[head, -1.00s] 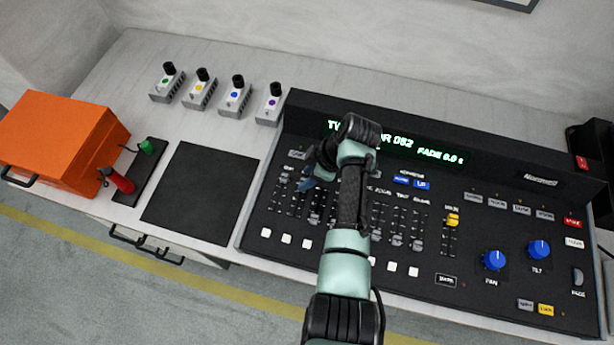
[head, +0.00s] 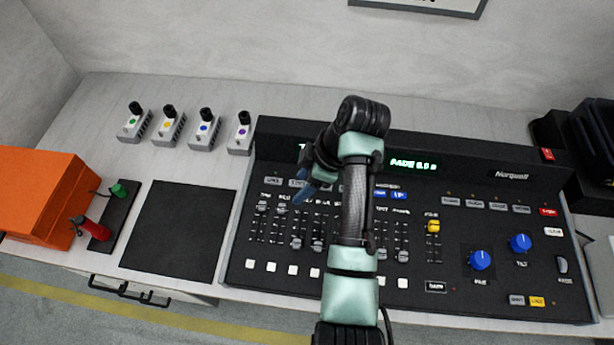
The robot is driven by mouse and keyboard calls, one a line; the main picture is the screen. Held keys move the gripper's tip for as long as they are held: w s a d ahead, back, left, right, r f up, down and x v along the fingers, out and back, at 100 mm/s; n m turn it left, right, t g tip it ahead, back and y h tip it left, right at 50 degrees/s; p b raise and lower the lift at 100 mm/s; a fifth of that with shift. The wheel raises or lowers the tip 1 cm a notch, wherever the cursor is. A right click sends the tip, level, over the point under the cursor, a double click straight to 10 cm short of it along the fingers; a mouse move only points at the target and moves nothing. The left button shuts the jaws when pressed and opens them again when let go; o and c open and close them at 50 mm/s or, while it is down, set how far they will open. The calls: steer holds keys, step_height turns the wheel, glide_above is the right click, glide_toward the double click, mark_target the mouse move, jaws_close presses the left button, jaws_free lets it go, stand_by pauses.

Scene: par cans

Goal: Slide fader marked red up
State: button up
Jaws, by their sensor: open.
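The black lighting console (head: 470,270) lies on the bench with a row of vertical fader slots on its left half. Grey fader caps show at the far left (head: 261,207), high in its slot, and lower down, as at the third slot (head: 297,243). The small labels above the slots are too blurred or covered to tell which is marked red. My gripper (head: 304,190) is over the upper part of the left fader bank, pointing down and left, its bluish fingertips open. I cannot tell whether it touches a cap. My wrist and forearm hide several faders and part of the display.
A yellow-capped fader (head: 433,226) and two blue knobs (head: 480,260) are to the right. Four small switch boxes, including one with a blue dot (head: 205,130), stand behind left. A black mat (head: 178,232) and an orange case (head: 35,200) lie left.

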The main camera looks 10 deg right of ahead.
steer(key=v, duration=0.2)
steer(key=shift+d+r, duration=0.15)
steer(key=shift+r, duration=0.1)
stand_by(0.4)
